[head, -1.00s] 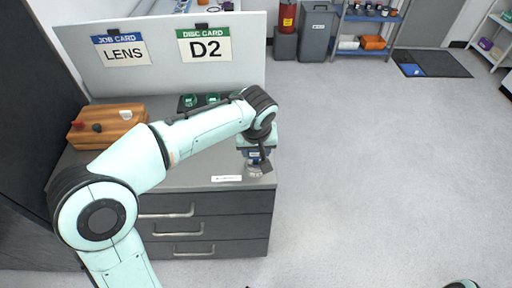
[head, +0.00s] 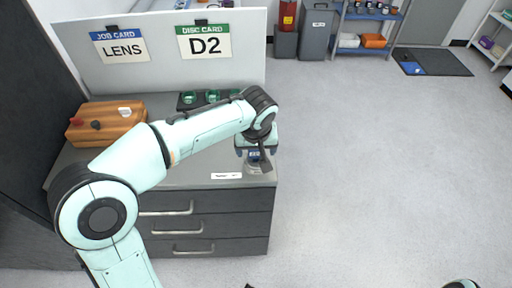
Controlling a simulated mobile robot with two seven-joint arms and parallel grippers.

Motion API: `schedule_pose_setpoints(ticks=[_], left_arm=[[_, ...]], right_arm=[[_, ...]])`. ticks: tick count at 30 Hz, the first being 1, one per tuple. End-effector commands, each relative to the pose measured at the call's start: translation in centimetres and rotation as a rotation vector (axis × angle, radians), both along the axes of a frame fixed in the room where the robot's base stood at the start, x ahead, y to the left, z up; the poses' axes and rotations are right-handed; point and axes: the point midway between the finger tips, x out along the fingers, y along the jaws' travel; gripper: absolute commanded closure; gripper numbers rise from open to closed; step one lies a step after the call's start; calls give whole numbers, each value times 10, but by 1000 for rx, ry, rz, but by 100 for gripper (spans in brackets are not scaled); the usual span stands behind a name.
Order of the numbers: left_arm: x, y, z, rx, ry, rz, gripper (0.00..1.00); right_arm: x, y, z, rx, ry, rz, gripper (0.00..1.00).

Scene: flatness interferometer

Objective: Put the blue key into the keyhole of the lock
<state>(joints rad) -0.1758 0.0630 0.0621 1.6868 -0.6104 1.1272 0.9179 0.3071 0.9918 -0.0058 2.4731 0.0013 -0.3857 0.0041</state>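My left gripper (head: 256,153) points down over the front right corner of the grey bench top. Its fingertips look spread apart. A small device with a blue face (head: 254,156) and a pale grey base shows between and just below them; it is too small and too covered to name. I cannot make out the blue key or the keyhole of a lock; my gripper and wrist cover part of that corner. My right gripper is not in view; only a bit of my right arm shows at the bottom right edge.
The bench (head: 205,183) has drawers and a white label strip (head: 227,176) near its front edge. An orange-brown box (head: 105,123) stands at the left. A dark tray with green discs (head: 213,97) lies behind my arm. A panel (head: 160,65) bears LENS and D2 cards.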

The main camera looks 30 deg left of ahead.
Motion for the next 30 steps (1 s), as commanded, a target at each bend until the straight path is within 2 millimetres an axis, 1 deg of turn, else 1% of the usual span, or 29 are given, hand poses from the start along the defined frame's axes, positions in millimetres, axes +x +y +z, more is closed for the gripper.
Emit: schedule_pose_setpoints(ticks=[7,11,14,21,24,27,30], left_arm=[[0,0,1,0,0,0,20],[-2,-1,12,-1,-3,0,20],[-6,-4,29,-1,-5,-1,20],[-19,-11,83,-1,-5,-2,20],[-24,-14,102,-1,-5,-1,20],[-27,-15,116,-1,-4,-1,20],[-30,-17,125,0,-3,-1,20]], right_arm=[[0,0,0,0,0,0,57],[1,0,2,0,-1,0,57],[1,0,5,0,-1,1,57],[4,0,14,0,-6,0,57],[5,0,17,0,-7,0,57],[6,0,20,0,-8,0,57],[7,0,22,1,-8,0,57]])
